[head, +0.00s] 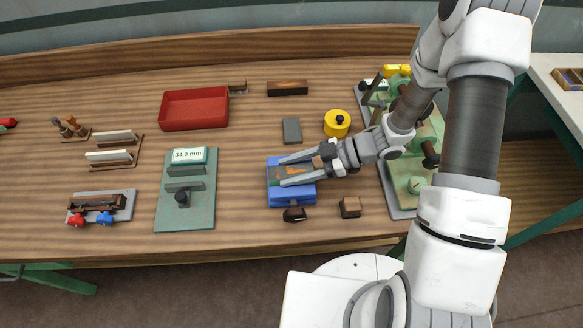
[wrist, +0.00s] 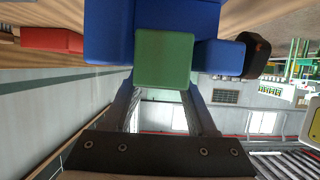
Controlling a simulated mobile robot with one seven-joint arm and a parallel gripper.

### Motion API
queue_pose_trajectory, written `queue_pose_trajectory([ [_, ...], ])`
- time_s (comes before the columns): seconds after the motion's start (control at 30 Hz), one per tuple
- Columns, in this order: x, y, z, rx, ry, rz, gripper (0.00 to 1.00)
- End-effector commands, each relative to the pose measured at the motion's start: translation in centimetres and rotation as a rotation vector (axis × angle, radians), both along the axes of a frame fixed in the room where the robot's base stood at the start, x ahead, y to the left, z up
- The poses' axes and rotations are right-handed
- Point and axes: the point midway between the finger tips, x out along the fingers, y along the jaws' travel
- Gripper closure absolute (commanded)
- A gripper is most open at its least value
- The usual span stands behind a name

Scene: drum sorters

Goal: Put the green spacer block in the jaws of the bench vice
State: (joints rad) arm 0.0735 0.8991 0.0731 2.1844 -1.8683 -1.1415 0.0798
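The blue bench vice (head: 304,194) stands near the bench's front middle, and its blue body (wrist: 110,35) fills the top of the wrist view. The green spacer block (wrist: 163,60) is in the middle of the wrist view, in front of the blue body, with blue parts on both sides. My gripper (head: 282,172) reaches in from the right over the vice. Its fingers (wrist: 163,92) are spread to about the block's width and appear to close on its two sides. The fingertips are partly hidden, and whether the block touches the vice jaws is unclear.
A red tray (head: 194,109), a grey block (head: 291,130) and a yellow cylinder (head: 337,123) stand behind. A small brown block (head: 350,207) sits right of the vice. Green machinery (head: 412,185) lies beyond my wrist.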

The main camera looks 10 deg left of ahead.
Motion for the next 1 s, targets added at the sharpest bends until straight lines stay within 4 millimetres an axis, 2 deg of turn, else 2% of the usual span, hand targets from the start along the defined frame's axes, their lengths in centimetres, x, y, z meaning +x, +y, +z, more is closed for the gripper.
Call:
queue_pose_trajectory([
  [0.23,0.0,0.0,0.6,-0.002,0.0,0.0,0.15],
  [0.47,0.0,0.0,4.2,0.0,-0.006,0.001,0.15],
  [0.8,0.1,-7.3,8.4,-0.001,-0.003,-0.004,0.15],
  [1.0,0.1,-10.3,10.2,0.0,-0.002,-0.002,0.15],
])
